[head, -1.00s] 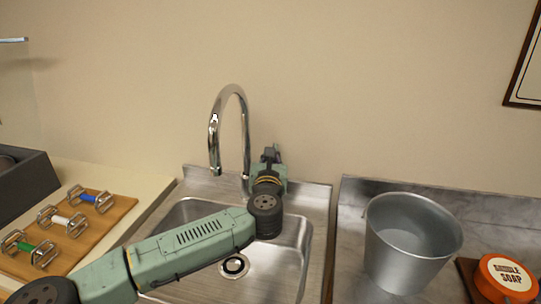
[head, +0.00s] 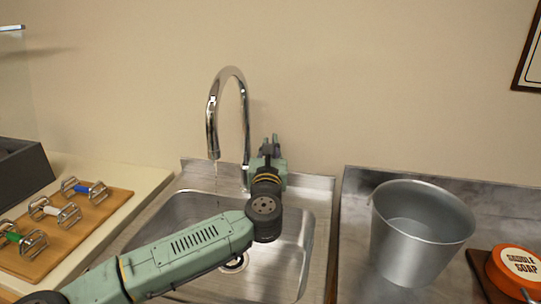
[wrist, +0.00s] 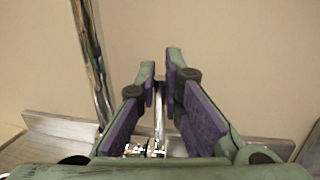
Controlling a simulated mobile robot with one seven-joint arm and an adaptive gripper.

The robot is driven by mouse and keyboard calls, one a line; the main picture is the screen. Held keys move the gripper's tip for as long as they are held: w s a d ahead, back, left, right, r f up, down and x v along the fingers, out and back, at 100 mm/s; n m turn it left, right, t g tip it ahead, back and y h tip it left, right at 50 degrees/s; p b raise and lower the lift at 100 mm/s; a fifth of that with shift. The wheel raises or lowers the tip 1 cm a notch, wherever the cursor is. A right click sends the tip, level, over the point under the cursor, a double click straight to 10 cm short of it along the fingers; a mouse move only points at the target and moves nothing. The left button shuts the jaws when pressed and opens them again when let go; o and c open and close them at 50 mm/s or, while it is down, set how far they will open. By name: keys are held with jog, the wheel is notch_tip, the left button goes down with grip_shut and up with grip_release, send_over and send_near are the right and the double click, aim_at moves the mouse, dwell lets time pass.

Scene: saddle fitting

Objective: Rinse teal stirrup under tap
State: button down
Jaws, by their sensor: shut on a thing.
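My gripper (head: 269,144) is behind the sink, just right of the chrome tap (head: 244,120). In the wrist view its purple-padded fingers (wrist: 163,82) are shut on a thin chrome lever (wrist: 159,98) beside the tap's pipe (wrist: 92,60). A faint thin stream seems to hang below the spout. None looks clearly teal. The lever is hidden in the head view.
The steel sink (head: 190,215) is partly covered by my arm, its drain partly hidden. A metal bucket (head: 420,240) stands on the counter at right, with an orange saddle soap tin (head: 515,272) beside it. A dark box (head: 22,175) is at far left.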

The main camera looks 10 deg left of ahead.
jog(key=c, duration=1.7)
grip_release()
jog(key=v, duration=1.2)
jog(key=shift+a, duration=0.1)
